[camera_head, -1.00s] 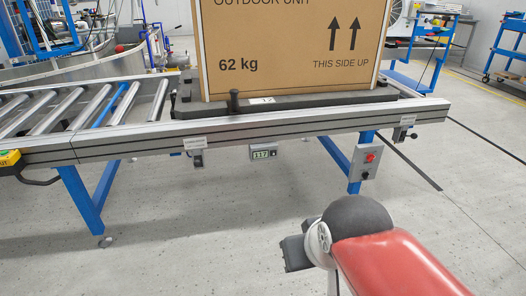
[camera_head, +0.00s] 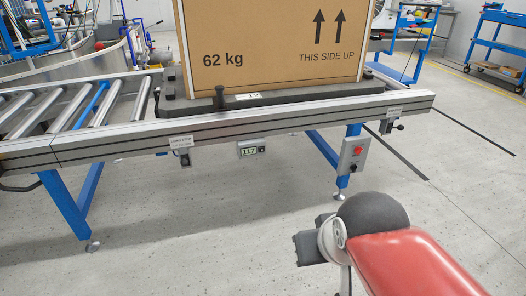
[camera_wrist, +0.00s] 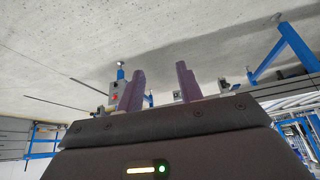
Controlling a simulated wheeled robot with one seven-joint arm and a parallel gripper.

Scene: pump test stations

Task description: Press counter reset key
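The counter (camera_head: 251,149) is a small box with a lit display that appears to read 117, hung under the front rail of the conveyor. Its dark reset key (camera_head: 262,149) sits at the right of the display. My gripper (camera_wrist: 159,78) shows in the wrist view with two purplish fingers apart and nothing between them. It is well away from the counter, with open floor between. In the head view only my red and grey arm shows at the lower right; the fingers cannot be made out there.
A grey control box (camera_head: 353,154) with a red button hangs on the conveyor leg, right of the counter. A large carton (camera_head: 270,45) marked 62 kg stands on a dark pallet above. A rail bracket (camera_head: 184,156) hangs at the left. The floor (camera_head: 220,230) in front is clear.

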